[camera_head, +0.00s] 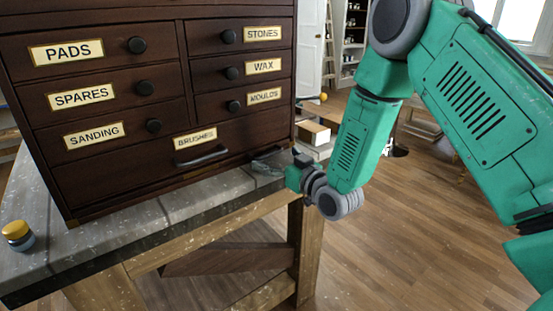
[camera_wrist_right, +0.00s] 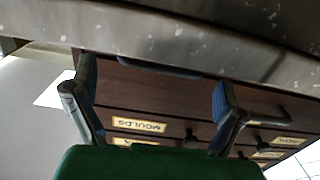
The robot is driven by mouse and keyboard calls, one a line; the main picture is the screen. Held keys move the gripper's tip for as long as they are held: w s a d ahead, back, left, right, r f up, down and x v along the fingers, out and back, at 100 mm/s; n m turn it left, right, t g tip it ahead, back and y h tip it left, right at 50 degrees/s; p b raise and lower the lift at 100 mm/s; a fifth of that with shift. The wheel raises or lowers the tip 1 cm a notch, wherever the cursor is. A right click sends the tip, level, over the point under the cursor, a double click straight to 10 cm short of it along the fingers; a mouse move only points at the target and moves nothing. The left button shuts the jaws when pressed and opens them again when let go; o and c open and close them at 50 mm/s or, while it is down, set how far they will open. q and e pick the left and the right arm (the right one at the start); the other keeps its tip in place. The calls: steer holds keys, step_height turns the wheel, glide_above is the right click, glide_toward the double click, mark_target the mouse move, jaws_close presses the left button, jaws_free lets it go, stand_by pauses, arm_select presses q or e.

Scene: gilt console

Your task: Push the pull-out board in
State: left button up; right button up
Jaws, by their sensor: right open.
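A dark wooden chest of drawers (camera_head: 120,165) stands on a grey worktop. I cannot make out a separate pull-out board. The wide bottom drawer, labelled BRUSHES (camera_head: 195,138), has a dark bar handle (camera_head: 205,156) and looks about flush with the front. My right gripper (camera_head: 284,165) is low at the chest's front right corner, partly hidden by its own wrist. My left gripper is out of view.
The speckled worktop edge (camera_wrist_right: 170,30) runs close to the right gripper. A yellow-topped jar (camera_head: 17,234) stands at the worktop's left end. Boxes (camera_head: 313,132) lie beyond the chest's right side. The wooden floor (camera_head: 420,235) at right is clear.

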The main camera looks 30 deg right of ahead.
steer(key=s+d, duration=0.2)
steer(key=s, duration=0.9)
steer(key=s+a+f+g, duration=0.3)
steer(key=s+f+g, duration=0.1)
steer(key=f, duration=0.5)
steer(key=s+a+f+g, duration=0.4)
steer(key=f, duration=0.6)
steer(key=s+a+f+g, duration=0.2)
steer(key=s+f+g, duration=0.2)
steer(key=s, duration=0.6)
steer(key=s+a+f+g+h, duration=0.1)
steer(key=s+f+g, duration=0.4)
steer(key=s, duration=0.5)
steer(key=shift+s+a+f+h, duration=0.25)
steer(key=shift+a+f, duration=0.25)
steer(key=shift+f, duration=0.25)
steer(key=shift+a, duration=0.25)
